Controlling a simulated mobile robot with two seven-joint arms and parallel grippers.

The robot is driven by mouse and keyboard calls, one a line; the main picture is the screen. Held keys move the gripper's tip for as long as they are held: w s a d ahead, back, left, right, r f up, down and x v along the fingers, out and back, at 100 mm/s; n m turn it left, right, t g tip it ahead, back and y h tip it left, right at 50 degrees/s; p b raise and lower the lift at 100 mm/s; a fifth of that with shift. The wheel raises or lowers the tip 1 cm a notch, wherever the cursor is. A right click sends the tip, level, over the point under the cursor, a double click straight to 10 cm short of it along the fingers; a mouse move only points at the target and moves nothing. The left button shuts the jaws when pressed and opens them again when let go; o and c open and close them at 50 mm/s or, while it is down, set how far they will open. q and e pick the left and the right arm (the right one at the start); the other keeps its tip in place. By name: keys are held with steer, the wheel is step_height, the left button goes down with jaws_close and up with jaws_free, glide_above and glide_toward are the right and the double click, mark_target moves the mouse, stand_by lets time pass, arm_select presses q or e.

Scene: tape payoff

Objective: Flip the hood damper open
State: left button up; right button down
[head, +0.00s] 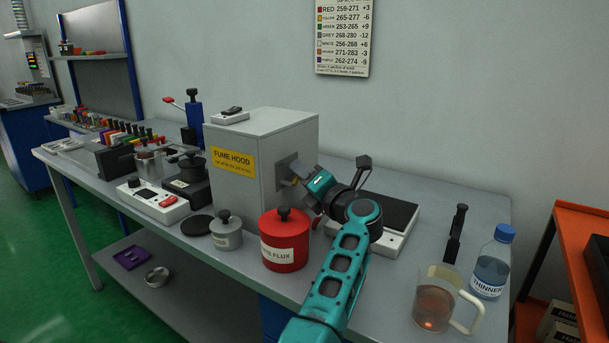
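The fume hood (235,180) is a grey box with a yellow label, standing on the middle of the bench. On its right face is a small grey plate (281,168) with a tan piece at it, which looks like the damper; my gripper partly covers it and its position is unclear. My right gripper is not in view.
A red flux pot (285,241) and a grey lidded pot (226,231) stand in front of the hood. A flat black-topped device (390,213) lies behind my arm. A beaker (437,300) and a thinner bottle (491,264) stand at the right end.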

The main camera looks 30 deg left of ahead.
arm_select(q)
steer(key=shift+o, duration=0.4)
steer(key=v, duration=0.7)
steer(key=shift+d, duration=0.2)
steer(key=shift+s, duration=0.15)
